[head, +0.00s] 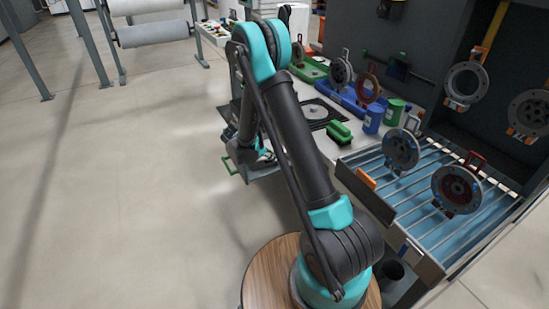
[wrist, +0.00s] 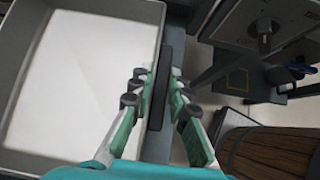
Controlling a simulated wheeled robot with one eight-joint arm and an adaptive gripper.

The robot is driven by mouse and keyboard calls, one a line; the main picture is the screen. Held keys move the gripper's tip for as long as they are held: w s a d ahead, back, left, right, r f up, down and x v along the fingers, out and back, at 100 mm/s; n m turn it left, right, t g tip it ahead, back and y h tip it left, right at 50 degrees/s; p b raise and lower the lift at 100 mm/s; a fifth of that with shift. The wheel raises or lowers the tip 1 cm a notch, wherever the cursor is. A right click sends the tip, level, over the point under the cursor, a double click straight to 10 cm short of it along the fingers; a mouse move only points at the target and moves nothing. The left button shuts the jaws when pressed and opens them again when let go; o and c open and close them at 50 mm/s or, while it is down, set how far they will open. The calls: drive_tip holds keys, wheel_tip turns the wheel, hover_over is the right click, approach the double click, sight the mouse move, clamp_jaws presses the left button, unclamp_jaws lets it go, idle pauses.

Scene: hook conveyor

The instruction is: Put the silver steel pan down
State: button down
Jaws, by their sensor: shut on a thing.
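The silver steel pan (wrist: 112,14) fills the left of the wrist view. It is a wide rectangular pan with grey side walls and a pale, empty-looking floor. A dark upright bar, apparently its handle, runs along its right side. My gripper (wrist: 158,78) is shut on this bar, with one teal finger on each side. In the head view my arm folds over and down beside the workbench. The gripper and pan are largely hidden there, and I cannot tell whether the pan touches anything below.
The workbench (head: 302,93) holds a green brush (head: 340,133), a blue can (head: 373,119), a green can (head: 394,111) and a blue tray (head: 352,105). A blue slatted basin (head: 425,200) with round metal parts is at right. Open floor (head: 120,190) lies left. A round wooden top (wrist: 270,152) is at lower right.

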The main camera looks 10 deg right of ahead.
drive_tip(key=c, duration=1.5)
unclamp_jaws()
drive_tip(key=shift+o, duration=0.2)
drive_tip(key=v, duration=1.1)
drive_tip(key=s+d+r+m+y, duration=0.4)
drive_tip(key=s+d+r+m, duration=0.2)
drive_tip(key=s+d+m, duration=0.55)
drive_tip(key=s+f+m+t+y, duration=0.1)
drive_tip(key=s+m+y, duration=0.3)
drive_tip(key=s+m, duration=0.6)
drive_tip(key=shift+s, duration=3.15)
drive_tip(key=shift+a, duration=0.1)
